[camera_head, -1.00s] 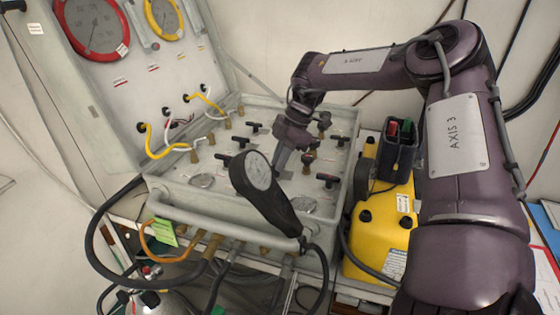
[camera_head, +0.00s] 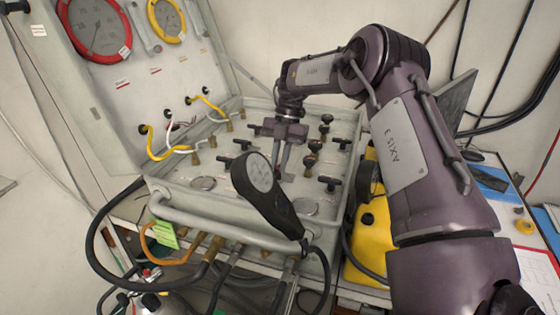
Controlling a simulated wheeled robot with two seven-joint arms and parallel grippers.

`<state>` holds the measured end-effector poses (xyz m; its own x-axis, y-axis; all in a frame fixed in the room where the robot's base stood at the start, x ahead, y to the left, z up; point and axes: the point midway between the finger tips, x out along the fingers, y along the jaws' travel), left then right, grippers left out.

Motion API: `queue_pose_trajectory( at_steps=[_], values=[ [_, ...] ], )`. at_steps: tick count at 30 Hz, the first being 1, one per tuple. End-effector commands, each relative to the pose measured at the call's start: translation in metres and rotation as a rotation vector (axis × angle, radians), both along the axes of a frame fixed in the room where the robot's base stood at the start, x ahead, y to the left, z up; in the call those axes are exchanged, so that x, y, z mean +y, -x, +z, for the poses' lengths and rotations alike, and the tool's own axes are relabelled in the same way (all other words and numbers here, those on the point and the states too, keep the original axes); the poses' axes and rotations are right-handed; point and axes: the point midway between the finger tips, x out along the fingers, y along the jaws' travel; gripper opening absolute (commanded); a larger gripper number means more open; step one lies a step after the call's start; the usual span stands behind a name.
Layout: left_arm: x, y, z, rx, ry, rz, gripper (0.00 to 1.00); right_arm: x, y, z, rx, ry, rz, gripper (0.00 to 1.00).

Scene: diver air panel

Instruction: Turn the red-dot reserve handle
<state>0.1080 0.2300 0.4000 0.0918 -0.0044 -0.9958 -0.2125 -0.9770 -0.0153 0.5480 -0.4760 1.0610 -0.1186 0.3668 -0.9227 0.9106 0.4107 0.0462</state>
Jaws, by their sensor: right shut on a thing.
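The air panel (camera_head: 232,184) is a pale metal case with several black T-handles on its top face. My right gripper (camera_head: 281,172) points down at the middle of the panel, just behind the black handheld gauge. Its fingers are shut on a handle that is mostly hidden by the fingers and the gauge. I cannot make out a red dot clearly, so I cannot confirm which handle it is. Other T-handles stand free, one at the left (camera_head: 242,144), one at the right (camera_head: 341,143) and one at the front right (camera_head: 330,183). My left gripper is not in view.
The black gauge (camera_head: 262,184) leans up at the panel's front, close to my fingers. Black knobs (camera_head: 315,146) stand just right of the gripper. The open lid (camera_head: 112,88) rises at the back left. A yellow case (camera_head: 368,250) stands at the right.

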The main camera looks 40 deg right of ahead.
Motion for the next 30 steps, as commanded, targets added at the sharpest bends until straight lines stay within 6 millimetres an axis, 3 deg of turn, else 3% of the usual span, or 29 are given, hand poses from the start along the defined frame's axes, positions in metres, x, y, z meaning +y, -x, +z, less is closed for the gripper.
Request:
queue_pose_trajectory(
  at_steps=[17, 18, 23, 30],
  values=[
    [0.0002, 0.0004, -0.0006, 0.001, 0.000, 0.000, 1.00, -0.0005, -0.0014, 0.0012, -0.005, 0.003, 0.036, 0.00],
    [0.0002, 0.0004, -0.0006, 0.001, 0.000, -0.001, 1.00, -0.0005, -0.0014, 0.0012, -0.005, 0.003, 0.035, 0.14],
    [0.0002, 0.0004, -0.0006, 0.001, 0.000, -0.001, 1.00, -0.0003, -0.0011, 0.0009, -0.003, 0.002, 0.036, 0.34],
    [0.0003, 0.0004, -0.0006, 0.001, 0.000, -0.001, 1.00, -0.0001, -0.0007, 0.0005, -0.001, 0.001, 0.035, 0.34]
  ],
)
